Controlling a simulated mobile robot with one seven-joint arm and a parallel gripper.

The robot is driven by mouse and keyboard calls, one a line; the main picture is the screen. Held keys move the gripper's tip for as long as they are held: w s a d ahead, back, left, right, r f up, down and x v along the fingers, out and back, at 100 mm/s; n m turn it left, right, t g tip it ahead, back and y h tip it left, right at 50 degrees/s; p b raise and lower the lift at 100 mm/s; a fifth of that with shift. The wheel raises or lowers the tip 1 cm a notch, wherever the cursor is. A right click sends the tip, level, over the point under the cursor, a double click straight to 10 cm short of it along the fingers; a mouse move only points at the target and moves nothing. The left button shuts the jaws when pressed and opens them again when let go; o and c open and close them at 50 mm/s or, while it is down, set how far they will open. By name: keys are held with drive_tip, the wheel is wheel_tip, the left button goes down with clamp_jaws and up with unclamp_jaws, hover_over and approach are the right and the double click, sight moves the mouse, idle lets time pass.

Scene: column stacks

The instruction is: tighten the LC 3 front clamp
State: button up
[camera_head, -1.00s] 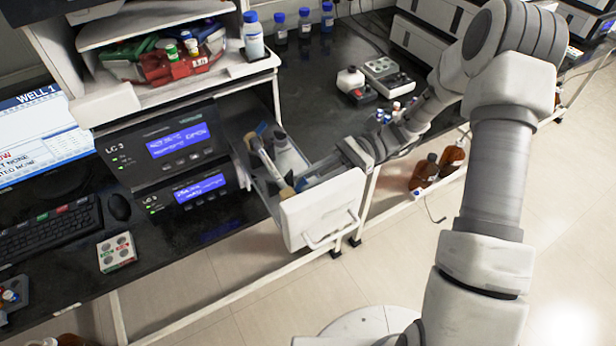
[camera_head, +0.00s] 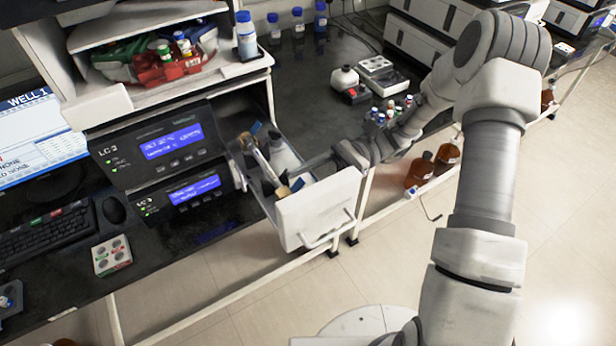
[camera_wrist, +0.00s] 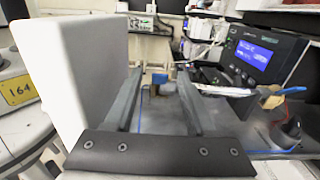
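The LC 3 unit (camera_head: 119,171) stands on the bench at left with its blue displays lit. It also shows at right in the wrist view (camera_wrist: 280,60). Its white-fronted drawer (camera_head: 318,212) is pulled out. Inside lie a pale tube with a tan end (camera_head: 262,160) and a white piece (camera_head: 284,157). My gripper (camera_head: 304,168) reaches over the drawer's right side, behind its white front. In the wrist view my gripper (camera_wrist: 158,80) has its fingers apart, with a small tan and blue part visible beyond them. I cannot make out the front clamp clearly.
A shelf with red and green bins (camera_head: 170,68) is above the unit. Brown bottles (camera_head: 419,171) stand low at right. The floor in front is clear.

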drive_tip(key=b+v, duration=0.1)
drive_tip(key=v, duration=1.6)
drive_tip(key=shift+d, duration=0.2)
drive_tip(key=s+a+r+n+t+h, duration=0.45)
drive_tip(key=s+r+h, duration=0.25)
drive_tip(key=r+h, duration=0.2)
drive_tip(key=s+d+r+n+t+h, duration=0.2)
drive_tip(key=s+r+n+t+h, duration=0.1)
drive_tip(key=s+t, duration=0.2)
drive_tip(key=s+d+r+n+t+h, duration=0.2)
drive_tip(key=s+r+n+t+h, duration=0.1)
drive_tip(key=s, duration=0.5)
drive_tip(key=shift+s+r+n+t, duration=0.35)
drive_tip(key=shift+n+t, duration=0.2)
drive_tip(key=shift+t, duration=0.8)
drive_tip(key=shift+f, duration=0.1)
